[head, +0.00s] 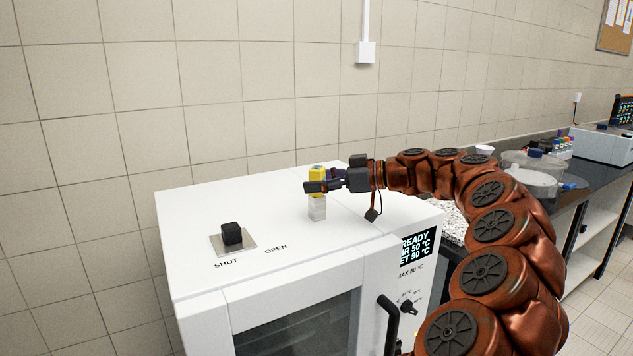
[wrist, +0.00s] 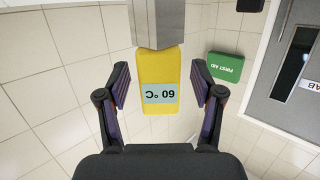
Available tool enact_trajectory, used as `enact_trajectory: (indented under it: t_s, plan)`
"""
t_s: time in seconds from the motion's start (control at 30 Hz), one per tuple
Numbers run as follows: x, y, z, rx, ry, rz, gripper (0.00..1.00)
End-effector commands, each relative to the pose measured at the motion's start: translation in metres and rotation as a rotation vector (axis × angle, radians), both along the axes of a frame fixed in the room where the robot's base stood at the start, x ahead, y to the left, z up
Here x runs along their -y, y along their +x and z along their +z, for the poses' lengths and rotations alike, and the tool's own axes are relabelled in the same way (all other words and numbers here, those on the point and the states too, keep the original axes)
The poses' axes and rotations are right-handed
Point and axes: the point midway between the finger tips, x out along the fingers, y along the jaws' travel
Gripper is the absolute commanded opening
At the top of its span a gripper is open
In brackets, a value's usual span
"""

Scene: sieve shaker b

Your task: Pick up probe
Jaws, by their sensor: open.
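The probe (head: 316,174) has a yellow body and stands upright in a pale grey block on top of the white oven. In the wrist view the yellow probe (wrist: 158,72) shows a label reading "60 °C" upside down. My gripper (head: 316,186) is at the probe from the right side. In the wrist view my gripper (wrist: 161,88) is open, with one finger on each side of the yellow body and a gap on both sides. The grey block (head: 317,209) also shows at the top of the wrist view.
The white oven (head: 185,225) has a black knob (head: 231,233) between SHUT and OPEN marks and a black door handle (head: 390,320). A dark bench (head: 612,172) with lab items stands at right. The oven top around the block is mostly clear.

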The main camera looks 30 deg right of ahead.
Motion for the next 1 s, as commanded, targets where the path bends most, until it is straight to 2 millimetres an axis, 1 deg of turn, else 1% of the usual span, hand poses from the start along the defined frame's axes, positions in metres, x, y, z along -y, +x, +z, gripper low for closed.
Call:
enact_trajectory:
  t_s: [0.23, 0.27, 0.87, 0.9, 1.0]
  plan:
    - [-0.0022, 0.0026, -0.0007, 0.001, 0.000, -0.001, 0.67]
    - [-0.0022, 0.0026, -0.0006, 0.001, 0.000, -0.001, 0.65]
    - [-0.0020, 0.0026, -0.0004, 0.001, 0.000, -0.001, 0.02]
    - [-0.0021, 0.0026, -0.0003, 0.001, 0.000, -0.001, 0.00]
    - [-0.0021, 0.0026, -0.0003, 0.001, 0.000, -0.001, 0.00]
